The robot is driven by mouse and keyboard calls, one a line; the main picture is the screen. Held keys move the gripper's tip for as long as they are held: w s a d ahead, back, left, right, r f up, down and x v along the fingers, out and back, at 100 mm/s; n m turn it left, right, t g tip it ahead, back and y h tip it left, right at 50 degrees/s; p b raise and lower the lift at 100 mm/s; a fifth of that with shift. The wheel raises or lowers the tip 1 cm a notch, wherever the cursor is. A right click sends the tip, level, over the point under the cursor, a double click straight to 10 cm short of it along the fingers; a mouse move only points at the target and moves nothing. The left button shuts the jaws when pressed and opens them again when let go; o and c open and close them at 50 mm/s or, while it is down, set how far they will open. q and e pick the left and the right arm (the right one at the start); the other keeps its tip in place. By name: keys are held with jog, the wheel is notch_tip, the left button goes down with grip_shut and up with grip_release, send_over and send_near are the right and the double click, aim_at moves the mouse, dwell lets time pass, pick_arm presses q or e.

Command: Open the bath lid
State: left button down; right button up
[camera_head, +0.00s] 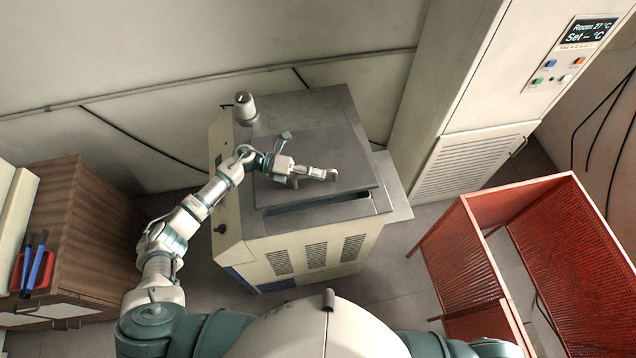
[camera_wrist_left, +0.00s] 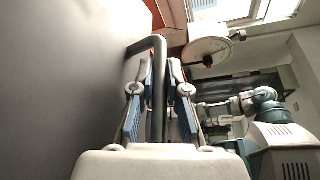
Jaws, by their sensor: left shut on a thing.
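The bath (camera_head: 310,255) is a pale cabinet with a grey metal top and vents in its front. Its flat grey lid (camera_head: 345,150) shows a dark gap (camera_head: 315,204) below its front edge, so it looks slightly raised there. My left gripper (camera_head: 322,175) reaches over the lid near its front part. In the left wrist view, the gripper (camera_wrist_left: 160,85) is shut on a dark bar handle (camera_wrist_left: 158,55), with one finger on each side. The lid's grey face (camera_wrist_left: 70,75) fills the left of that view. My right gripper is out of view.
A wooden cabinet (camera_head: 85,225) stands at the left with a red holder (camera_head: 38,276) of blue-handled tools. A red mesh frame (camera_head: 560,240) stands at the right. A tall pale unit with a display (camera_head: 585,32) is behind it. A short cylinder (camera_head: 245,108) stands at the bath's back left.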

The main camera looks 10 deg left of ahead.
pick_arm(q)
jog(key=w+a+r+n+h+b, duration=0.1)
jog(key=w+r+n, duration=0.3)
jog(key=r, duration=0.5)
jog(key=shift+w+a+r+h+b, duration=0.15)
jog(key=shift+w+a+h+b, duration=0.35)
jog(key=shift+w, duration=0.75)
jog(key=shift+a, duration=0.2)
